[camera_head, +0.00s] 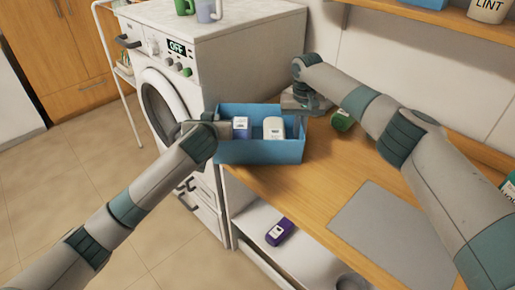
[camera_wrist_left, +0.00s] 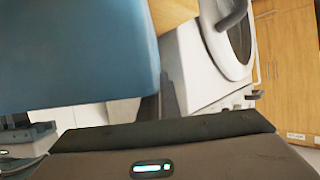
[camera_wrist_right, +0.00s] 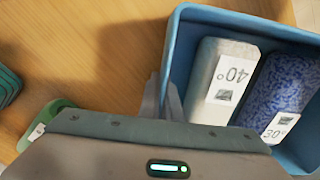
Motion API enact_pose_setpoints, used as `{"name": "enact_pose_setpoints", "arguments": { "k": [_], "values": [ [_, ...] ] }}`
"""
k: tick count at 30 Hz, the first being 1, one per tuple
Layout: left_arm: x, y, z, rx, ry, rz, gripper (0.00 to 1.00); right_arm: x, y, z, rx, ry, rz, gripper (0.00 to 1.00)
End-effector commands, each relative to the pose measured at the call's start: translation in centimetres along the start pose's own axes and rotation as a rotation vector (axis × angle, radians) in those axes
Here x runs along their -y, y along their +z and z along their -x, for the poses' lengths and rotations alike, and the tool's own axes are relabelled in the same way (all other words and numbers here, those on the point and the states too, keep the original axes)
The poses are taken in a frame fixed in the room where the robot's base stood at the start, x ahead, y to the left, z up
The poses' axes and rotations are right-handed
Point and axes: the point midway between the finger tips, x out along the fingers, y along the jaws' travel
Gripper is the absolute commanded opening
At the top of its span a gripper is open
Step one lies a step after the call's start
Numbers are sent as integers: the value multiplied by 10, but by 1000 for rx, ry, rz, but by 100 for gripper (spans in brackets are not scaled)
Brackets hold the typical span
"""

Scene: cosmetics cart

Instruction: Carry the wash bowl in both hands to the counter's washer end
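The wash bowl (camera_head: 262,152) is a blue rectangular bin at the counter's washer end, beside the washing machine (camera_head: 225,55). A white bottle (camera_wrist_right: 222,80) marked 40° and a blue speckled bottle (camera_wrist_right: 280,95) marked 30° stand inside it. My left gripper (camera_head: 222,130) is shut on its left wall. The bowl's blue side fills much of the left wrist view (camera_wrist_left: 75,55). My right gripper (camera_head: 302,104) is shut on its right wall; the fingers straddle the rim in the right wrist view (camera_wrist_right: 165,95). The bowl looks level. I cannot tell whether its base touches the counter.
The wooden counter (camera_head: 310,190) has a grey mat (camera_head: 390,225) to the right. A green item (camera_head: 342,120) lies near my right gripper. A purple bottle (camera_head: 280,231) lies on the shelf below. Green and lilac mugs stand on the washer. The counter's front edge lies under the bowl's left side.

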Motion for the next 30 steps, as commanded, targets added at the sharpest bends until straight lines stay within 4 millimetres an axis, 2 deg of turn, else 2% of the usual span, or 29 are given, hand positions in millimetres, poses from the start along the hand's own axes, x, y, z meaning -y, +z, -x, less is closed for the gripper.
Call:
{"name": "enact_pose_setpoints", "arguments": {
  "k": [1, 2, 3, 17, 23, 30],
  "values": [
    [-1, -4, 1, -7, 3, 1, 12, 0, 1, -2, 3, 4, 1, 13],
    [-1, -4, 1, -7, 3, 1, 20, 0, 1, -2, 3, 4, 1, 20],
    [-1, -4, 1, -6, 3, 1, 22, 0, 1, -2, 3, 3, 1, 22],
    [-1, -1, 6, -2, 1, 1, 22, 0, 0, 0, 1, 1, 0, 22],
    [-1, 0, 25, -2, 3, 0, 22, 0, 0, 0, 0, 0, 0, 22],
    [-1, -1, 64, -4, 5, 3, 22, 0, 0, 0, 0, 0, 0, 22]
  ]
}}
